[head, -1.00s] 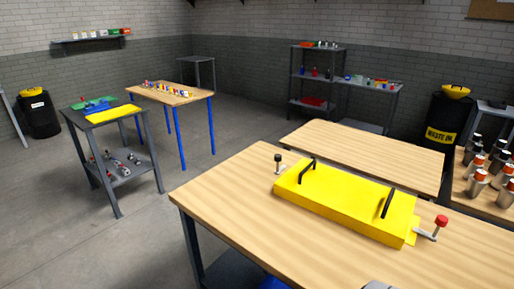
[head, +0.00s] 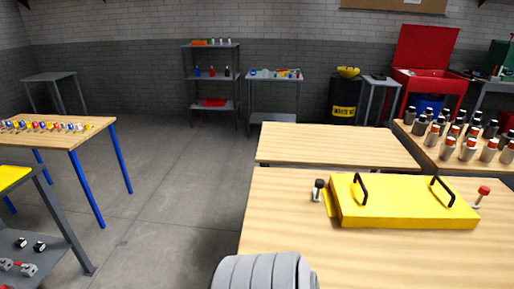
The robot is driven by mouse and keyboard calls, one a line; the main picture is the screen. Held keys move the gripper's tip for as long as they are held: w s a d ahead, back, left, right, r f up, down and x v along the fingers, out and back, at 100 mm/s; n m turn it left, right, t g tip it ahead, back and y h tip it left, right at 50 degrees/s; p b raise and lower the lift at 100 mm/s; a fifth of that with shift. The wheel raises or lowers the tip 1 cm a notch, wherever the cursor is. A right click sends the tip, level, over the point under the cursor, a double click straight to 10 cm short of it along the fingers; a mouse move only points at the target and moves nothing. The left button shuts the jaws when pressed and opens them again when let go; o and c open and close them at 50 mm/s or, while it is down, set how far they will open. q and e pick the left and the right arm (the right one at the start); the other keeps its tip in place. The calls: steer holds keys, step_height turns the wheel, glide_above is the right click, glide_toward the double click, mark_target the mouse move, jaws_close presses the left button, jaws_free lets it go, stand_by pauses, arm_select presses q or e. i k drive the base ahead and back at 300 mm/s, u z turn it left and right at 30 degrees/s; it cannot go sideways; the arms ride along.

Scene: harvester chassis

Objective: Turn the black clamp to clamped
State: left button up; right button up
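The black clamp (head: 318,189) stands on the wooden table (head: 285,235) at the left end of a yellow panel (head: 400,205). Its black knob is at the top of a short light metal stem. The panel lies flat and has two black handles on top. A red-knobbed clamp (head: 482,194) stands at the panel's right end. A grey rounded part of my own arm shows at the bottom centre, in front of the table. Neither gripper's fingers are in view.
Another wooden table (head: 335,146) stands behind this one. A table with several bottles (head: 470,145) is at the right. A blue-legged table (head: 60,135) and a grey cart (head: 45,225) stand at the left. Open floor (head: 170,190) lies between.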

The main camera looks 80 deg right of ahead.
mark_target(319, 184)
steer(key=i, duration=0.95)
steer(key=z, duration=4.9)
